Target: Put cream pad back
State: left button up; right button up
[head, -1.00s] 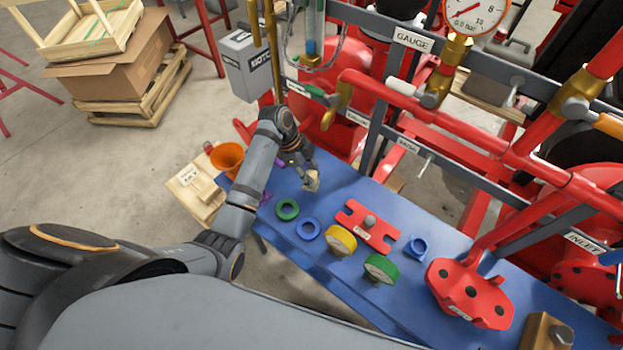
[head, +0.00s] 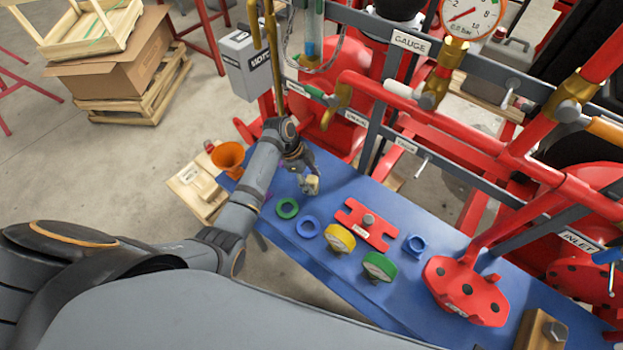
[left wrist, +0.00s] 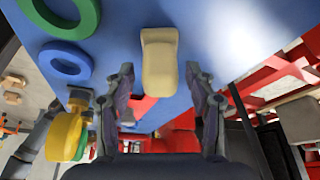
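The cream pad (head: 311,185) is at the far left part of the blue bench, at the tip of my left gripper. In the left wrist view the cream pad (left wrist: 160,62) is a pale rounded block lying ahead of and between the two fingers. My left gripper (left wrist: 160,82) is open, with a visible gap on each side of the pad. In the head view my left gripper (head: 305,174) points down over the bench and partly covers the pad. Whether the pad touches the bench is hard to tell. My right gripper is out of view.
On the blue bench (head: 335,275) are a green ring (head: 287,208), a blue ring (head: 308,227), yellow (head: 340,238) and green (head: 379,267) gauges and a red plate (head: 366,224). An orange funnel (head: 228,157) stands left. Red pipes (head: 440,121) rise behind.

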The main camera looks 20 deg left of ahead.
pick_arm(q)
jog(key=shift+r, duration=0.2)
jog(key=shift+w+a+r, duration=0.1)
jog(key=shift+a+r, duration=0.1)
jog(key=shift+r, duration=0.1)
jog(key=b+v, duration=0.2)
jog(key=v, duration=0.9)
jog(key=shift+b, duration=0.4)
